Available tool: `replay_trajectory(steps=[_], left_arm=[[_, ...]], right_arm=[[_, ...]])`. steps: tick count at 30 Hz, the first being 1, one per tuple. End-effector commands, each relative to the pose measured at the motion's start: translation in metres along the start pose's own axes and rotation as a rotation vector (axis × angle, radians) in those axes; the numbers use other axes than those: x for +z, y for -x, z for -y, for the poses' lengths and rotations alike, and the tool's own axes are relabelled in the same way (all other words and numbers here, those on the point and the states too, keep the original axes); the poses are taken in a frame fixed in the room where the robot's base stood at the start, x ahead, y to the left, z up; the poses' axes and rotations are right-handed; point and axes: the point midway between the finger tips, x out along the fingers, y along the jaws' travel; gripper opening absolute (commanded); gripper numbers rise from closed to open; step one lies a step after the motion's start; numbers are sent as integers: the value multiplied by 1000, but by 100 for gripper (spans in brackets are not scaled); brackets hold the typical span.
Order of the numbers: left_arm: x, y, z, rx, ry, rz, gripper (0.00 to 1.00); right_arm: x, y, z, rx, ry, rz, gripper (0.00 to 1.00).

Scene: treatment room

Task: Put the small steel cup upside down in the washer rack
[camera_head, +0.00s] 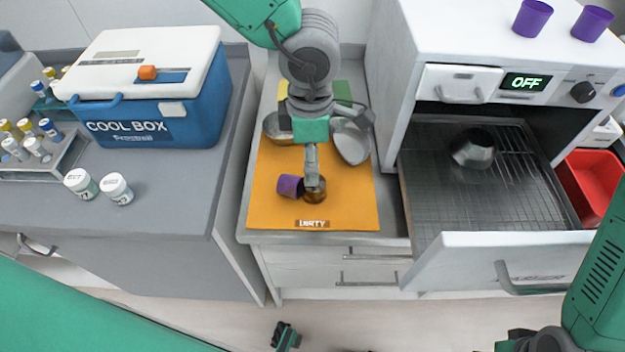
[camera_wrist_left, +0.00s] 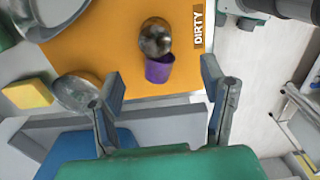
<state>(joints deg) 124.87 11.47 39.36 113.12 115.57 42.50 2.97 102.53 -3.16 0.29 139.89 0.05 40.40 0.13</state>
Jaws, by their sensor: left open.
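The small steel cup (camera_head: 316,194) stands on the orange mat (camera_head: 350,205) marked DIRTY, close beside a purple cup (camera_head: 289,186). In the left wrist view the steel cup (camera_wrist_left: 155,36) looks round and shiny, with the purple cup (camera_wrist_left: 160,68) against or just beside it. My left gripper (camera_head: 313,172) is above the mat by the cups. Its fingers are apart and empty in the wrist view (camera_wrist_left: 165,90); one partly covers the steel cup in the head view. The washer rack (camera_head: 440,190) is pulled out at right. My right gripper (camera_head: 535,342) is cut off at the bottom right.
A dark, shiny steel vessel (camera_head: 473,150) sits in the rack. Steel bowls (camera_head: 350,142) lie at the mat's back. A cool box (camera_head: 150,95) stands left. The washer (camera_head: 455,30) has two purple cups on top and shows OFF. A red bin (camera_head: 590,185) is at right.

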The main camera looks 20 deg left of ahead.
Motion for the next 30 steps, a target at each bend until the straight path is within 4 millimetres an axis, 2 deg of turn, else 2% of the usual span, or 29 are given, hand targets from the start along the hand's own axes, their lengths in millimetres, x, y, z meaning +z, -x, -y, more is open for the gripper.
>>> replay_trajectory(steps=[1,4,13,21,30], left_arm=[[1,-12,0,-1,-3,-5,66],[2,-30,-1,-1,-1,-4,66],[-2,-54,-3,-1,-1,1,66],[-1,-92,-8,-1,-2,-1,66],[1,-97,-7,0,-1,0,66]], right_arm=[[0,-1,0,0,0,0,40],[0,-2,0,0,-1,0,40],[0,-2,0,1,-1,0,40],[0,0,0,0,-1,0,40],[0,0,0,0,-1,-1,40]])
